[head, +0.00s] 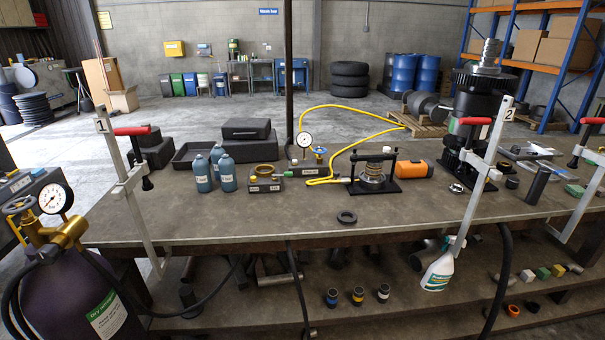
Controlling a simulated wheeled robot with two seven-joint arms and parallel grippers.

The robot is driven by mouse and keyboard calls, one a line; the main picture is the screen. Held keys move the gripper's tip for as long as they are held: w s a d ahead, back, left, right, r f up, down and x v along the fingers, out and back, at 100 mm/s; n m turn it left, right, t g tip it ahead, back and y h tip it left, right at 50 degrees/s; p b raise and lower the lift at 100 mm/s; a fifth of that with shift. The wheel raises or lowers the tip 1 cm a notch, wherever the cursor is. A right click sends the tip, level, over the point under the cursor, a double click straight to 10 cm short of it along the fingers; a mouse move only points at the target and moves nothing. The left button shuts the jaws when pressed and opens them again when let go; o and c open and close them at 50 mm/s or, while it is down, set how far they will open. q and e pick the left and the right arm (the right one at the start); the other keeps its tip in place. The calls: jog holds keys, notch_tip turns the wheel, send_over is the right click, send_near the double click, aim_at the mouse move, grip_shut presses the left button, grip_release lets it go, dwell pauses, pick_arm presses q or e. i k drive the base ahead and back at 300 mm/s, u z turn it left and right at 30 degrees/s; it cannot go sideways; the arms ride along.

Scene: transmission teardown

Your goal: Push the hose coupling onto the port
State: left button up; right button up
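A yellow hose (352,108) loops over the bench from near a pressure gauge (304,140) and back to the front of a small dark regulator block (303,170). Its near end lies low by the bench top, just left of a black fixture (389,187) that holds a metal clutch drum (372,174). The coupling and the port are too small to tell apart there, and I cannot tell whether they touch. Neither of my grippers shows in the head view.
Bar clamps with red handles (132,131) (475,121) rise from the bench's front edge. Blue bottles (202,174), an orange cylinder (415,169), a black ring (347,217) and a tall transmission (474,115) stand on the bench. A gas cylinder (72,290) is front left. The front middle bench top is mostly clear.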

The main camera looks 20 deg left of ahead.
aim_at(343, 180)
jog(key=u, duration=0.75)
jog(key=i, duration=1.15)
jog(key=z, duration=1.75)
